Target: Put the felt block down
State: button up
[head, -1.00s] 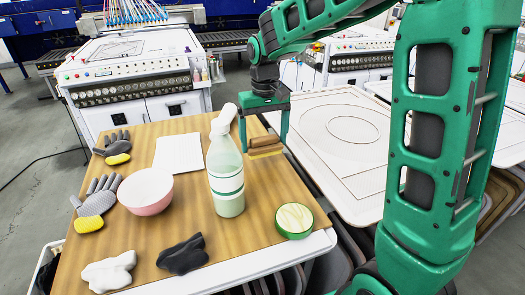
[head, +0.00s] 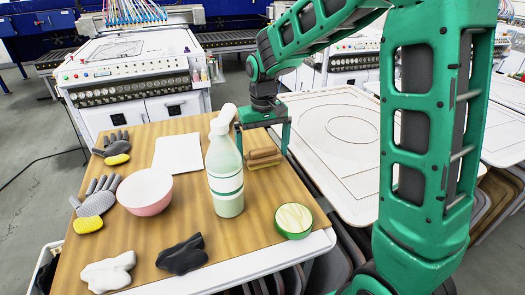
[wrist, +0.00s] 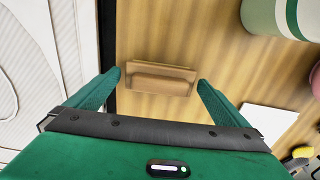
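The felt block (head: 264,158), a tan slab with a rounded brown grip on top, sits on the wooden tabletop near its right edge, behind and right of the spray bottle. My gripper (head: 263,147) is above it, with one finger at each end. In the wrist view, the felt block (wrist: 158,80) lies between the open fingertips of my gripper (wrist: 160,76), with a gap on each side. Nothing is held.
A spray bottle (head: 225,170) stands close left of my gripper. A green-rimmed round tin (head: 293,220), a pink bowl (head: 145,192), a white sheet (head: 178,153), gloves (head: 96,205) and a dark cloth (head: 181,256) share the table (head: 205,235).

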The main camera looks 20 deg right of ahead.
aim_at(263, 149)
notch_tip(263, 149, up, 12)
jog(key=shift+r, duration=0.15)
dwell(0.4)
jog(key=s+d+f+m, duration=0.2)
jog(key=s+d+m, duration=0.1)
jog(key=s+d, duration=0.95)
jog(key=s+d+f+m, duration=0.1)
jog(key=s+d+f, duration=0.1)
jog(key=s, duration=0.7)
jog(key=s+d+f+m, duration=0.2)
jog(key=s+d+f, duration=0.1)
jog(key=s, duration=0.7)
jog(key=shift+f, duration=0.55)
